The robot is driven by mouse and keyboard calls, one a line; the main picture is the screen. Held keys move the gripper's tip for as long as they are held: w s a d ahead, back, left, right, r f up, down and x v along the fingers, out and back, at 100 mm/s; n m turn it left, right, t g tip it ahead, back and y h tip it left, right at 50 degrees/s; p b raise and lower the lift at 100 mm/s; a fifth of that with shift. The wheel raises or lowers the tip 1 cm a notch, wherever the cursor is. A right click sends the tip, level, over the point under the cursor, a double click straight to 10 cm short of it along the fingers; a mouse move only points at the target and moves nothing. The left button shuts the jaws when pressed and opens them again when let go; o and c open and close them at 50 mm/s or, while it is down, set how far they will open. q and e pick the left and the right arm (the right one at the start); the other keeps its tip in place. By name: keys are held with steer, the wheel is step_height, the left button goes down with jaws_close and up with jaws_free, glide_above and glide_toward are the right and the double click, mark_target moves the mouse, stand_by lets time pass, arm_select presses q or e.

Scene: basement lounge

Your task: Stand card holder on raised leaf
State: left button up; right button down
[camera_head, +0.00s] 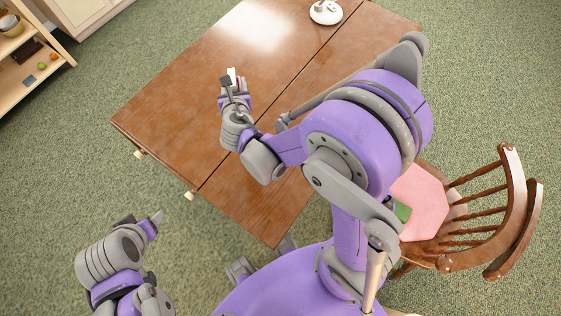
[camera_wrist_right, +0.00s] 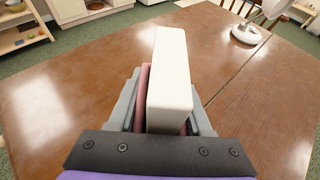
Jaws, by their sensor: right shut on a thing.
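A white upright block (camera_wrist_right: 170,75), which I take to be the card holder, is clasped in my right gripper (camera_wrist_right: 165,110) with pinkish faces showing on both sides. In the head view my right gripper (camera_head: 233,82) is above the wooden table, and the white holder (camera_head: 231,73) shows at its tip. The table top has a seam between a left section (camera_head: 190,110) and a right section (camera_head: 245,190); both look flat, and I cannot tell which is the raised leaf. My left gripper (camera_head: 158,217) is off the table at lower left, too small to tell its opening.
A white round-based lamp (camera_head: 325,12) stands at the table's far end. A wooden chair (camera_head: 510,210) with a pink cushion (camera_head: 418,200) is at the right. A shelf (camera_head: 30,45) with small items is at upper left. The left table section is bare.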

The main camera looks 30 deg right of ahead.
steer(key=s+f+m+g+h+b, duration=0.25)
steer(key=s+f+h+b, duration=0.2)
steer(key=s+f, duration=0.35)
steer(key=s+d+r+m+g+h+b, duration=0.1)
steer(key=s+d+m+g+h+b, duration=0.15)
steer(key=s+m+g+b, duration=0.65)
arm_select(q)
step_height(320, 180, down, 18)
steer(key=s+g, duration=0.1)
steer(key=s, duration=0.2)
steer(key=shift+b, duration=0.3)
arm_select(e)
steer(key=s+f+t, duration=0.1)
steer(key=f, duration=0.2)
steer(key=s+f+n+t, duration=0.1)
steer(key=f, duration=0.2)
steer(key=f+n+t, duration=0.1)
steer(key=f+t, duration=0.1)
steer(key=f, duration=0.1)
steer(key=shift+s+f+h, duration=0.15)
steer(key=shift+s+h, duration=0.15)
steer(key=shift+s, duration=0.1)
arm_select(q)
steer(key=shift+f, duration=0.1)
